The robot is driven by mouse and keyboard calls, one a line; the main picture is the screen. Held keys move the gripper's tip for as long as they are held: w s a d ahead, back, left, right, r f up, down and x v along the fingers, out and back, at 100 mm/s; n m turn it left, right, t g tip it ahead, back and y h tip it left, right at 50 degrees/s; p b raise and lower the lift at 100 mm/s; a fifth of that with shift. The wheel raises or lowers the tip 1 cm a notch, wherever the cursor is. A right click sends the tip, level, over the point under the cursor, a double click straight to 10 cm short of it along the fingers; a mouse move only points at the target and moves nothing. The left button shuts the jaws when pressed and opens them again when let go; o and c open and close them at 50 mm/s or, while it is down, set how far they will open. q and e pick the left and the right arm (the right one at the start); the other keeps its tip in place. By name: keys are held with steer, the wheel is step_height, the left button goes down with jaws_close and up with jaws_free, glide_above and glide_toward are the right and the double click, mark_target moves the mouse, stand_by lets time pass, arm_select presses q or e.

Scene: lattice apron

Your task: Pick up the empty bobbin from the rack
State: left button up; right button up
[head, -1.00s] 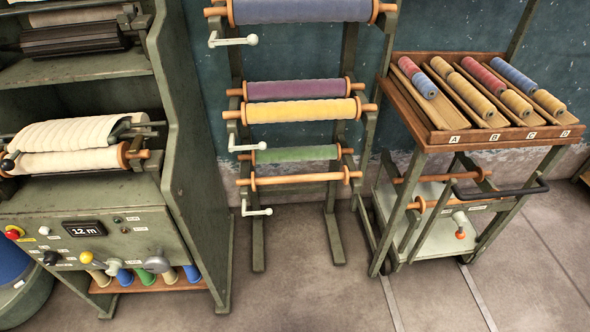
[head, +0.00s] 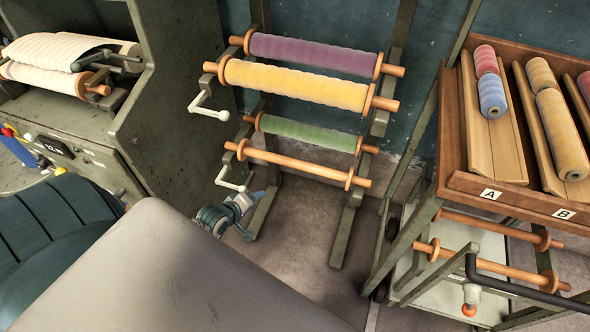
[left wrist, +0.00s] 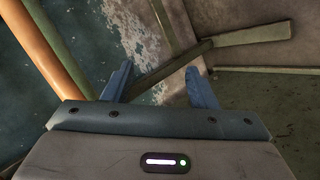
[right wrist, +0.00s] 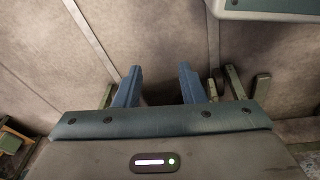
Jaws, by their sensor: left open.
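The empty bobbin (head: 300,165), a bare orange rod with a round flange near each end, lies across the lowest level of the rack (head: 345,225).
Purple (head: 312,54), yellow (head: 295,85) and green (head: 308,133) rolls hang above the bobbin. White-knobbed crank handles (head: 232,184) stick out at the rack's left. A cart (head: 420,225) with other bare rods stands at right, a machine (head: 175,95) at left.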

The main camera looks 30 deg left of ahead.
mark_target(288, 164)
arm_select(q)
steer(key=w+d+r+n+t+h+b, duration=0.1)
steer(key=w+d+r+n, duration=0.1)
steer(key=r, duration=0.4)
steer(key=w+d+r+n+t+h+b, duration=0.1)
steer(key=w+d+r+n+t, duration=0.15)
steer(key=r, duration=0.35)
steer(key=shift+g, duration=0.35)
steer(key=x, duration=0.1)
steer(key=b+x, duration=0.1)
steer(key=x, duration=0.3)
steer(key=shift+w+a+r+b, duration=0.15)
steer(key=shift+w+a+b, duration=0.2)
steer(key=shift+a+b, duration=0.05)
steer(key=b+x, duration=0.1)
steer(key=x, duration=0.3)
steer(key=shift+d, duration=0.15)
steer(key=shift+w+d+f, duration=0.1)
steer(key=shift+w+f, duration=0.15)
steer(key=shift+w, duration=0.2)
steer(key=c, duration=1)
jaws_close()
arm_select(e)
step_height(288, 164, up, 19)
steer(key=w+a+t, duration=0.1)
steer(key=w+a, duration=0.1)
arm_select(q)
steer(key=shift+r, duration=0.15)
